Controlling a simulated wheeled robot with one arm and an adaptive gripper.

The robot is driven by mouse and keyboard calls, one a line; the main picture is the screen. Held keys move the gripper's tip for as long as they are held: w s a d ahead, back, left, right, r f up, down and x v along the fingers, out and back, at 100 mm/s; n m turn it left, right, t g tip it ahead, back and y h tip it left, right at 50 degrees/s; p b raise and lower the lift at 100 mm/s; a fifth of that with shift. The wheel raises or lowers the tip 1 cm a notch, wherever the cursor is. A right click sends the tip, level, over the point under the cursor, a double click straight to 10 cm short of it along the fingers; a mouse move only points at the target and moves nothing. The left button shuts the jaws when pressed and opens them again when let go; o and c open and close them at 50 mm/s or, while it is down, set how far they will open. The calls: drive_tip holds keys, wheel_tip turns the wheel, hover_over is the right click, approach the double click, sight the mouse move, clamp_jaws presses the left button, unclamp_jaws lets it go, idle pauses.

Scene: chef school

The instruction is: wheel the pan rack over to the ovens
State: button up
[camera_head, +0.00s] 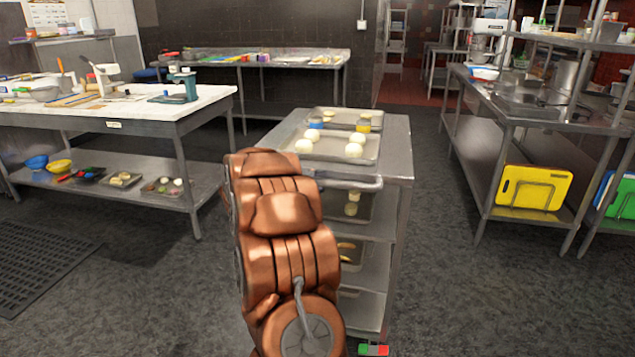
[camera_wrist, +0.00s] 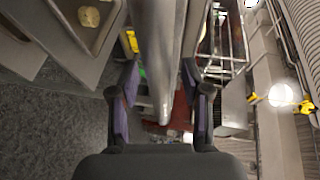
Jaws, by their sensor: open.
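The pan rack (camera_head: 397,154) is a grey metal trolley just ahead of me, with trays of pale dough balls on its top and more trays on the shelves below. Its push handle (camera_head: 353,184) runs along the near top edge. My copper arm covers the rack's left part, and my gripper is hidden in the head view. In the wrist view my gripper (camera_wrist: 159,100) is open, with a metal bar (camera_wrist: 160,45), apparently the handle, passing between its two fingers. I cannot tell whether either finger touches it. No oven is recognisable.
A white-topped worktable (camera_head: 150,108) stands at left and a utensil table (camera_head: 290,57) behind. A steel bench (camera_head: 490,115) with a yellow board (camera_head: 530,188) stands at right. Dark floor (camera_head: 440,270) is clear between rack and right bench. A floor mat (camera_head: 35,265) lies at left.

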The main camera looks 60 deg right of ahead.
drive_tip(key=shift+d, duration=0.1)
drive_tip(key=shift+c, duration=0.3)
clamp_jaws()
idle(0.4)
